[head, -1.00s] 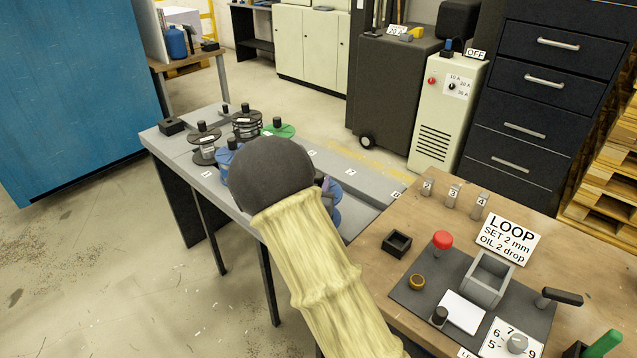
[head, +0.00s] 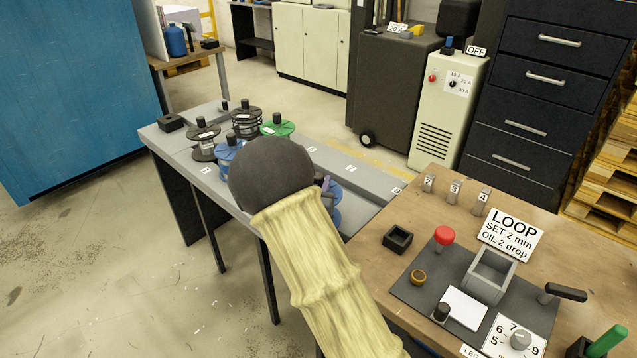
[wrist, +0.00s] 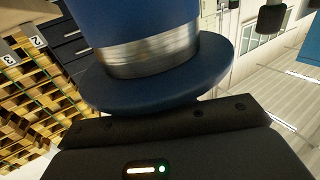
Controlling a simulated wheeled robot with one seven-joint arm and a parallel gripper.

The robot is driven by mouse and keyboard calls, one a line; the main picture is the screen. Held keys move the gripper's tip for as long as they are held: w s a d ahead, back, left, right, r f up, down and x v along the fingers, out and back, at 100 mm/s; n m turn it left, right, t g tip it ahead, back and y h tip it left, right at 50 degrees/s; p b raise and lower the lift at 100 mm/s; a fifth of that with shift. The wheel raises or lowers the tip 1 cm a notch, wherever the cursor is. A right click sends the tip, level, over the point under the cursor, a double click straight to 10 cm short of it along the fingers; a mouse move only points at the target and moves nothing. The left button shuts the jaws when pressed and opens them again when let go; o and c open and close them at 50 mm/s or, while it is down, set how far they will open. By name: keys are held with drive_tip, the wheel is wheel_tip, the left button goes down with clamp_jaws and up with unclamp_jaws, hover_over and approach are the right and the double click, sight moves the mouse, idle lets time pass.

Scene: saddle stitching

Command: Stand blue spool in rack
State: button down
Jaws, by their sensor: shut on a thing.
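A blue spool (wrist: 150,35) with a silver winding fills the upper middle of the wrist view. My gripper (wrist: 165,125) is shut on it, its dark body just below the lower flange. In the head view part of the held blue spool (head: 335,203) shows to the right of my dark wrist, which hides the rest of it and most of the jaws. The grey rack (head: 345,165) is a long bench with number labels. Another blue spool (head: 228,153) stands upright on it, left of my wrist.
A black-flanged spool (head: 203,138), a dark spool (head: 246,121) and a green spool (head: 277,127) stand on the rack's left part.

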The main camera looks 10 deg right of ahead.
drive_tip(key=shift+f+b, duration=1.05)
drive_tip(key=shift+f, duration=0.05)
idle(0.3)
drive_tip(key=c, duration=1.1)
unclamp_jaws()
drive_tip(key=shift+o, duration=0.3)
drive_tip(key=shift+s+f, duration=0.1)
drive_tip(key=shift+f, duration=0.1)
drive_tip(key=b+v, duration=0.1)
drive_tip(key=v, duration=1.6)
drive_tip(key=shift+s+r, duration=0.1)
